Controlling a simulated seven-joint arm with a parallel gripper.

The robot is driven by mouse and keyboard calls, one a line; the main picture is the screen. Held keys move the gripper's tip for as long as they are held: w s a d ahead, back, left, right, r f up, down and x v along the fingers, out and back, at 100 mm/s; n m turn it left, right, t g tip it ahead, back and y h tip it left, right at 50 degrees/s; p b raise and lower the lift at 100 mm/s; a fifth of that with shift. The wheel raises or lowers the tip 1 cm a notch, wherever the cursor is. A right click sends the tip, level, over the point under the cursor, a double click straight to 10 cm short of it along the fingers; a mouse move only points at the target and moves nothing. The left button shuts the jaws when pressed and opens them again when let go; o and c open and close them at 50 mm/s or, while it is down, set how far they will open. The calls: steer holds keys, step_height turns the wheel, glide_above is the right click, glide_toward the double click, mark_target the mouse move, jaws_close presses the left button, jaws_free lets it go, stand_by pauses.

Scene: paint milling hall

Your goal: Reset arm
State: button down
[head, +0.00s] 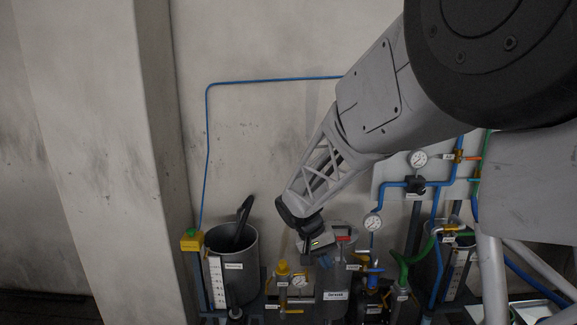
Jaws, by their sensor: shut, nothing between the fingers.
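My arm reaches from the upper right down to the middle of the head view. My gripper (322,258) is at its lower end, shut and empty. It points down in front of a grey labelled vessel (334,292), and its dark wrist covers part of that vessel. The fingertips are small and dim, and I cannot tell whether they touch anything.
A grey open tank (233,275) with a dark paddle (243,215) stands to the left. A yellow-capped fitting (282,272), gauges (373,222) and blue and green pipes (390,190) crowd close around the gripper.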

steer(key=s+d+r+y, duration=0.1)
steer(key=s+d+r, duration=0.15)
steer(key=s, duration=0.25)
steer(key=s+d+r+t+y, duration=0.1)
steer(key=s+d+r, duration=0.1)
steer(key=s+r, duration=0.25)
steer(key=s+d+r+y, duration=0.1)
steer(key=s+d+r, duration=0.1)
steer(key=s, duration=0.4)
steer(key=s+d+r+t+y, duration=0.1)
steer(key=s+d+r+t, duration=0.1)
steer(key=s, duration=1.5)
steer(key=shift+s+n+t+y, duration=0.3)
steer(key=shift+s+y, duration=0.05)
steer(key=shift+y, duration=0.05)
steer(key=shift+w+r, duration=0.1)
steer(key=shift+w, duration=0.05)
